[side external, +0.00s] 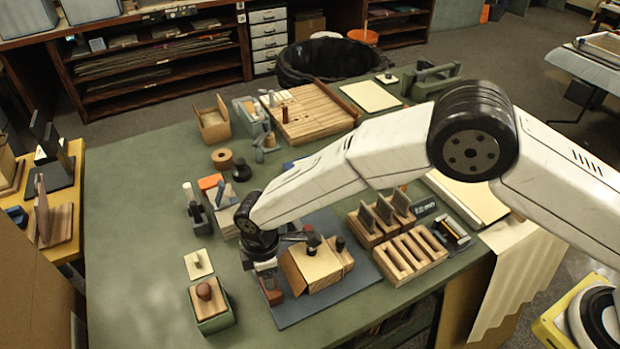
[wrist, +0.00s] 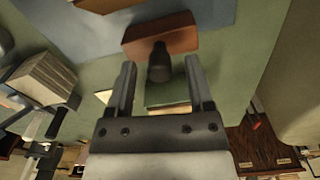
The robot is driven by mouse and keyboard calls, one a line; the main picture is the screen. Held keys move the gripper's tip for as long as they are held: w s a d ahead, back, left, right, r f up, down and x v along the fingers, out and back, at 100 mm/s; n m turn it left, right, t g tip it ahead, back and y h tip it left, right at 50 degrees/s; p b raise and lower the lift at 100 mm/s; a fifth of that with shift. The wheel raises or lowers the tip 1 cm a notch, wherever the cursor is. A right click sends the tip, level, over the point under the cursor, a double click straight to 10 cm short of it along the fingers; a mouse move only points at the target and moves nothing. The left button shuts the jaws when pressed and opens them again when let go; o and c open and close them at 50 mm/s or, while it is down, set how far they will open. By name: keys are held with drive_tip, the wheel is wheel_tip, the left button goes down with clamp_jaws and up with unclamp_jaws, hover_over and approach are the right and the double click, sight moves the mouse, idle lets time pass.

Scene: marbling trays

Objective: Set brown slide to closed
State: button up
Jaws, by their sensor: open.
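The brown slide (side external: 273,294) is a reddish-brown block on the blue-grey mat, at the left end of a light wooden box (side external: 318,268). In the wrist view the slide (wrist: 150,36) has a dark round knob (wrist: 160,68) facing me. My gripper (side external: 267,278) is low over the mat's left part, beside the slide. In the wrist view my open gripper (wrist: 161,72) has a finger on each side of the knob, with visible gaps. My gripper and wrist hide the knob and part of the slide in the side view.
A green box with a round brown knob (side external: 204,291) stands at left front. Slotted wooden racks (side external: 410,255) stand right of the mat. Small tools and a block (side external: 222,222) lie behind my wrist. The left part of the green table (side external: 130,240) is clear.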

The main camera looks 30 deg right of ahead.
clamp_jaws()
idle(1.4)
